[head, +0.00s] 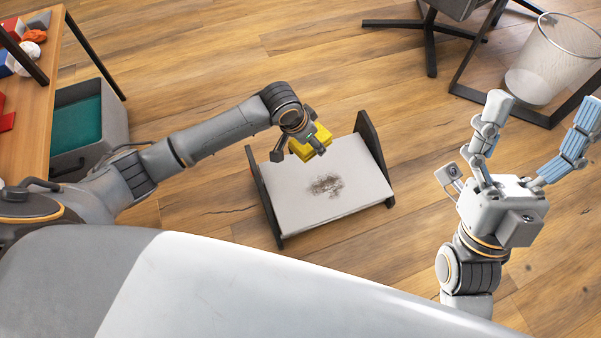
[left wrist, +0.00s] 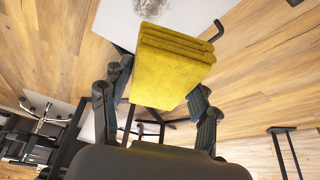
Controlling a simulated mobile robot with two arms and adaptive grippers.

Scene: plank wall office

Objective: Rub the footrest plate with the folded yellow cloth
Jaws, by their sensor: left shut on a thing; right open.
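The footrest plate (head: 305,205) is a light grey tilted board between dark side frames on the wood floor. I cannot tell whether the cloth touches the plate. My right gripper (head: 538,125) is open and empty, to the right of the footrest.
A wire waste bin (head: 556,60) stands at the upper right beside a dark metal frame (head: 467,91). A chair base (head: 430,40) is at the top. A wooden desk (head: 38,100) and a grey bin with teal inside (head: 80,122) are at left. Floor around the footrest is clear.

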